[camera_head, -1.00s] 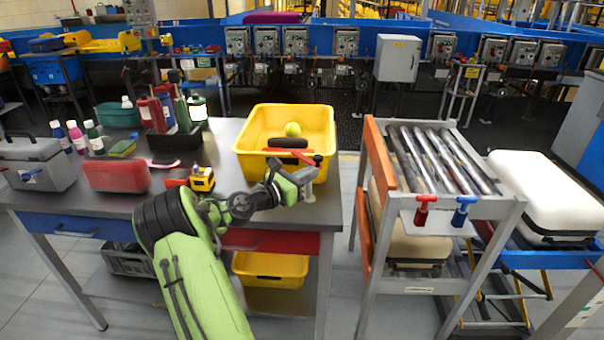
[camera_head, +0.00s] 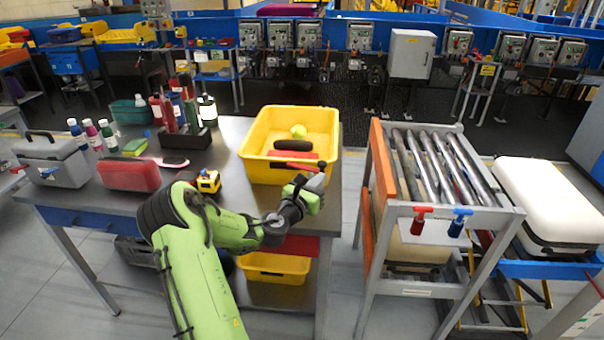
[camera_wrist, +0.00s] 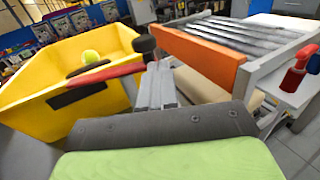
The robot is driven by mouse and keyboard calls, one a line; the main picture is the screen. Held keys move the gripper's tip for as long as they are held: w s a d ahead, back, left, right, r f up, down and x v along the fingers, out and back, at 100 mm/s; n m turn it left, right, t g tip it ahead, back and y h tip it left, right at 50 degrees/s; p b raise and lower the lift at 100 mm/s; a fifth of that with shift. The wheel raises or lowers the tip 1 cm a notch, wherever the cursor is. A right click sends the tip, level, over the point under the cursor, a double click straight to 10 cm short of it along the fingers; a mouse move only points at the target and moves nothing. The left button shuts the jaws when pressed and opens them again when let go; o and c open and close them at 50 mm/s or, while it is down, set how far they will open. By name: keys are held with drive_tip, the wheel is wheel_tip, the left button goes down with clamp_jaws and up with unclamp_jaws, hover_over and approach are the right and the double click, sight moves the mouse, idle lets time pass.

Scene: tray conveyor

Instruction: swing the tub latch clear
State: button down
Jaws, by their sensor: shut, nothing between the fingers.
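The yellow tub (camera_head: 262,170) stands at the right end of the grey table, with a yellow-green ball (camera_head: 299,131) inside. The red latch bar (camera_head: 304,166) lies across the tub's near rim. In the wrist view the latch bar (camera_wrist: 108,76) runs along the rim to a black knob (camera_wrist: 145,44) beside the tub's right corner. My gripper (camera_head: 318,184) is just in front of that corner, shut and empty. In the wrist view my gripper (camera_wrist: 158,72) points at the knob from below. I cannot tell whether they touch.
A roller stand (camera_head: 378,160) with an orange side panel is to the right, across a narrow gap. A red case (camera_head: 128,176), a tape measure (camera_head: 208,182) and a dark bottle caddy (camera_head: 184,140) stand left of the tub. A dark cylinder (camera_head: 293,145) lies in the tub.

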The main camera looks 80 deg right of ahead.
drive_tip(key=shift+s+d+p, duration=0.55)
drive_tip(key=shift+s+p, duration=0.15)
drive_tip(key=shift+p, duration=0.7)
